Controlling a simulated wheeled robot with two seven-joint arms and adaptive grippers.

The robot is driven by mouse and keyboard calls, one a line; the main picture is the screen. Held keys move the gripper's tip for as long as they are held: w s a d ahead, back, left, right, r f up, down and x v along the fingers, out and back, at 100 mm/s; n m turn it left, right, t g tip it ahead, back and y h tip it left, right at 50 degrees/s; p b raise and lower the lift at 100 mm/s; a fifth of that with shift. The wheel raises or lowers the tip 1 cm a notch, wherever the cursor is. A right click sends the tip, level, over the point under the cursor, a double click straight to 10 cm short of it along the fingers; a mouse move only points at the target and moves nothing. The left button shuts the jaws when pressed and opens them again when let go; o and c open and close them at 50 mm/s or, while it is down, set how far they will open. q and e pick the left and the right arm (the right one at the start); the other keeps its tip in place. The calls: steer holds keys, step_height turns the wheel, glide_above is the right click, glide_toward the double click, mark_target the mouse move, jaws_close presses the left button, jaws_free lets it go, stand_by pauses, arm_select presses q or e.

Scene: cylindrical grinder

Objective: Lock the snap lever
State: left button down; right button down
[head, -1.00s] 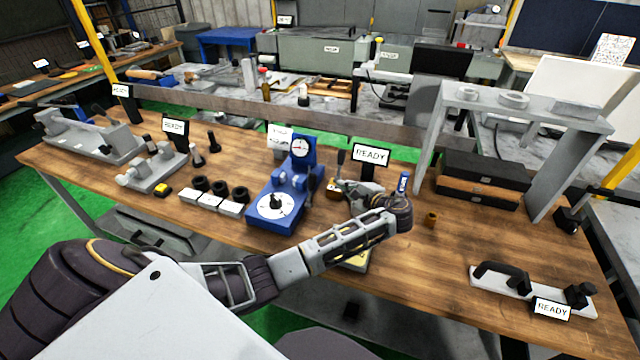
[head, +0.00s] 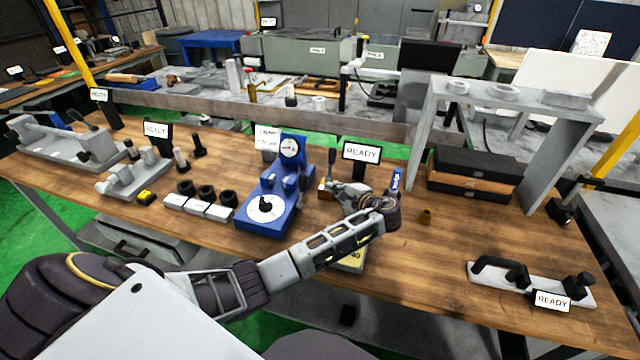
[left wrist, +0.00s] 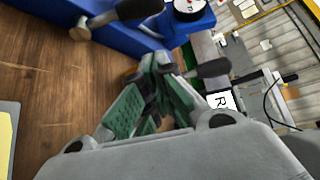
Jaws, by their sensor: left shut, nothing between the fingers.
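A small upright lever with a dark handle (head: 331,158) stands beside the blue gauge stand, in front of a READY sign (head: 361,151). In the left wrist view a black handle (left wrist: 212,68) lies just past my fingertips, close to them; I cannot tell whether they touch. My left gripper (head: 342,190) is shut and empty at the lever's base, to its right and nearer me. Its green-padded fingers show in the left wrist view (left wrist: 160,66). The lever's lower part is partly hidden by the gripper. My right gripper is out of view.
The blue gauge stand (head: 266,207) is close on the left. A grey arch (head: 520,100) stands over stacked boxes. A handled fixture (head: 520,283) lies front right. The right-middle tabletop is clear.

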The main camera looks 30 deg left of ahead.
mark_target(302, 191)
arm_select(q)
steer(key=x, duration=0.7)
steer(key=shift+w+a, duration=0.15)
steer(key=shift+a, duration=0.15)
steer(key=shift+p+x, duration=0.3)
steer(key=shift+x, duration=0.75)
steer(key=shift+f, duration=0.1)
steer(key=shift+s+d+r+p, duration=0.1)
steer(key=shift+s+r+p, duration=0.2)
steer(key=shift+s, duration=0.3)
steer(key=shift+s+d+r+p, duration=0.15)
steer(key=shift+s+r+p, duration=0.15)
steer(key=shift+s, duration=0.3)
steer(key=shift+s+d+r, duration=0.15)
steer(key=shift+s+r, duration=0.05)
steer(key=shift+s, duration=0.35)
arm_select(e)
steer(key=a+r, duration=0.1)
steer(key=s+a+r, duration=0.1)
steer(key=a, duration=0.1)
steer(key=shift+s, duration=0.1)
